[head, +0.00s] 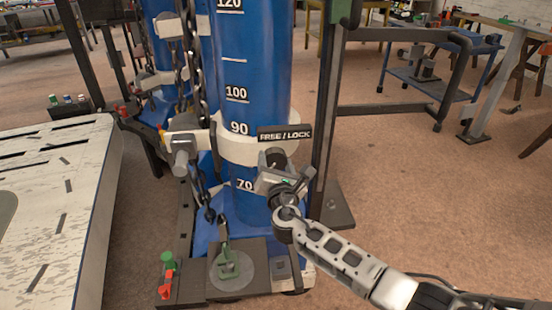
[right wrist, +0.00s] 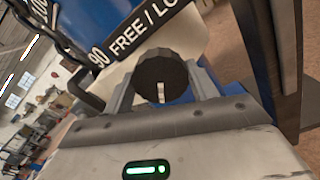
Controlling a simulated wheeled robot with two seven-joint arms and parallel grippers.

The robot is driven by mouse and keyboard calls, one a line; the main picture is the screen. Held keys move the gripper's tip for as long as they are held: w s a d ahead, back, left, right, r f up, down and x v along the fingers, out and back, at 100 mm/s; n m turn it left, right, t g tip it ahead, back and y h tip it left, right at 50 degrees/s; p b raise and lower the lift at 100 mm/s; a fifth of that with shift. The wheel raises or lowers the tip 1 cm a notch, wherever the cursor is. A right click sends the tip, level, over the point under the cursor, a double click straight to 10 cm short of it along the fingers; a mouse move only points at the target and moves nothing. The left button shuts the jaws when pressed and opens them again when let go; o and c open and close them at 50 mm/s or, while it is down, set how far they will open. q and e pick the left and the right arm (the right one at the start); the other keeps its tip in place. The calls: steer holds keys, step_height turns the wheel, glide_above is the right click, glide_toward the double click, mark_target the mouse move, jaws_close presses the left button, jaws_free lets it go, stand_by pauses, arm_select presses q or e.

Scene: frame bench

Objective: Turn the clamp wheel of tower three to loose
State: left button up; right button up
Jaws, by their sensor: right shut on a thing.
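The clamp wheel (head: 271,157) is a dark round knob on the white collar (head: 240,149) of the blue tower (head: 246,70), just below a FREE / LOCK label (head: 285,134). My right gripper (head: 279,176) reaches it from the lower right and partly hides it. In the right wrist view the wheel (right wrist: 162,76) is dark and ribbed, with a pale mark on its face. It sits between the two fingers of my right gripper (right wrist: 162,90), which is shut on it. No tower number is readable. My left gripper is not in view.
A chain (head: 196,90) hangs left of the tower. A dark upright post (head: 325,110) stands close on its right. A grey knob (head: 181,150) sticks out at the collar's left.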

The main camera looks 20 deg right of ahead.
steer(key=shift+n+p, duration=0.45)
steer(key=shift+n, duration=0.65)
steer(key=o, duration=1)
steer(key=s+a, duration=0.1)
steer(key=s, duration=0.4)
steer(key=s+a, duration=0.1)
steer(key=s, duration=0.4)
steer(key=s+a, duration=0.1)
steer(key=s, duration=0.4)
steer(key=shift+s, duration=0.4)
steer(key=shift+f, duration=0.1)
